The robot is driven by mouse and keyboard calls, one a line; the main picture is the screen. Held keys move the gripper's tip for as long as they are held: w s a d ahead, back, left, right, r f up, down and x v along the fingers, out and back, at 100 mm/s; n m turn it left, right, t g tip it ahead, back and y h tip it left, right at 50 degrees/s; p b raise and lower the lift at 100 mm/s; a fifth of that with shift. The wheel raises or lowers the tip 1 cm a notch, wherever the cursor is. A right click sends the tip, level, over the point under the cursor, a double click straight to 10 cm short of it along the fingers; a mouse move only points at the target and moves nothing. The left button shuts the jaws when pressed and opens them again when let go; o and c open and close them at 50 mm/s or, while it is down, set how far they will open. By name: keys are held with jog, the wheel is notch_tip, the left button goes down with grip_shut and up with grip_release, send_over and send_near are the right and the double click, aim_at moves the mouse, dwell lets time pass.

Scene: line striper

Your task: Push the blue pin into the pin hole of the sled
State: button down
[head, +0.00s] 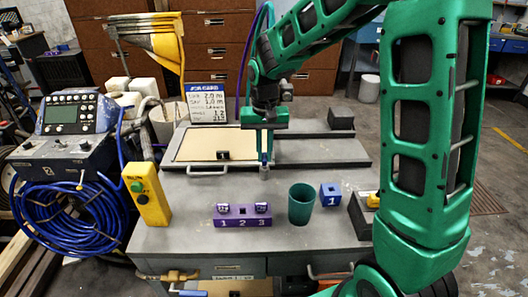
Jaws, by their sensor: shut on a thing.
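My gripper (265,156) points straight down over the middle of the grey bench, in front of the framed tan panel. Its fingers are shut on a small, slim thing whose greyish lower end (265,173) shows below the fingertips. It is too small to read its colour surely; it may be the blue pin. No other blue pin shows clearly. A long grey beam (320,153) lies on the bench behind and right of the gripper; I cannot tell whether it is the sled. No pin hole can be made out.
In front stand a purple block marked 1 2 3 (241,223), a green cup (301,205) and a blue block marked 1 (330,196). A yellow button box (149,195) is at left, a job card (207,106) behind. Bare bench lies between button box and gripper.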

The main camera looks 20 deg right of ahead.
jog(key=shift+f, duration=0.3)
jog(key=c, duration=1.4)
grip_release()
jog(key=shift+r, duration=0.1)
jog(key=shift+r, duration=3.4)
